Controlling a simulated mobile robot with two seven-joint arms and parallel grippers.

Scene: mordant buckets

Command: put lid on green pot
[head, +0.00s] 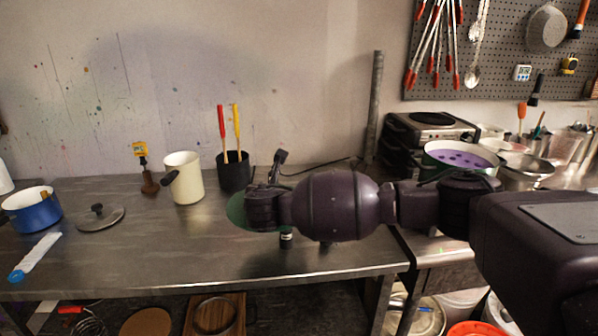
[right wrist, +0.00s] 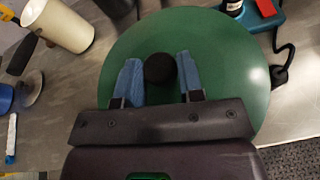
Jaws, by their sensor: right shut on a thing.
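A green lid (right wrist: 225,60) with a round black knob (right wrist: 160,68) fills the middle of the right wrist view. My right gripper (right wrist: 160,75) is shut on the knob, with one blue finger on each side of it. In the head view my right arm reaches left over the table; the left part of the green lid (head: 237,211) shows beyond my right gripper (head: 262,208), which hides the rest. The green pot (head: 432,167) stands at the right, open, with purple contents and dark spots inside. My left gripper is not in view.
A cream jug (head: 189,182), a black holder (head: 234,174) with red and yellow handles, a grey lid (head: 112,218) and a blue pot (head: 33,213) stand on the steel table (head: 150,255). A hot plate (head: 432,122) and a metal bowl (head: 525,172) are near the green pot.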

